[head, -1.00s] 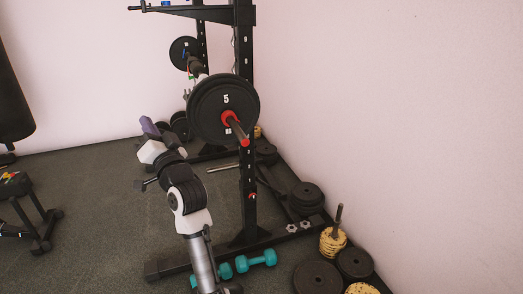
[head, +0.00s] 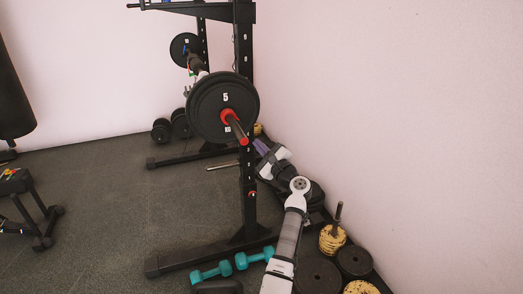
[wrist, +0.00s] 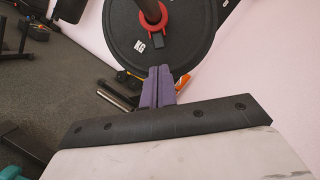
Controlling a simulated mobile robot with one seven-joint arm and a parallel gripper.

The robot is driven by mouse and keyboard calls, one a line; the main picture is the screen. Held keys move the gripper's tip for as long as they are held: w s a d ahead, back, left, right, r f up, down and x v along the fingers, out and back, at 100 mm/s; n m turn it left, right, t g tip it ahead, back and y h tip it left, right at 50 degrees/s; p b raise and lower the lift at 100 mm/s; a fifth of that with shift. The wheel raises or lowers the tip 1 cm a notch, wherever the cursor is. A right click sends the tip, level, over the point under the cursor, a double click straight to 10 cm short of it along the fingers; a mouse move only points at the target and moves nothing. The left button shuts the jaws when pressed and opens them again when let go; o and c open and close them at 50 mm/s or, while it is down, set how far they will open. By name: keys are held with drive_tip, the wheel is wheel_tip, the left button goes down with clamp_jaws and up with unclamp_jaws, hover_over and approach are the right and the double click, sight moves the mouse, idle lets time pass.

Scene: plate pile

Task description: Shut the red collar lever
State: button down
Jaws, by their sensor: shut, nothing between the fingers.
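The red collar (head: 229,117) sits on the bar sleeve against the outer face of the black "5" plate (head: 207,108). In the wrist view, the collar (wrist: 150,24) rings the bar at the top. My gripper (head: 259,145) is right of the plate and lower than the collar. In the wrist view, its purple fingers (wrist: 159,72) are together and empty, pointing up towards the plate's lower edge, apart from the collar.
The black rack upright (head: 248,180) stands close left of my arm. Teal dumbbells (head: 255,257) lie at its foot. Loose black plates (head: 354,262) and yellow plates (head: 332,241) lie on the right by the pink wall (head: 400,120). Open floor (head: 130,215) is left of the rack.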

drive_tip(key=shift+b+x, duration=1.2)
drive_tip(key=shift+x, duration=2.15)
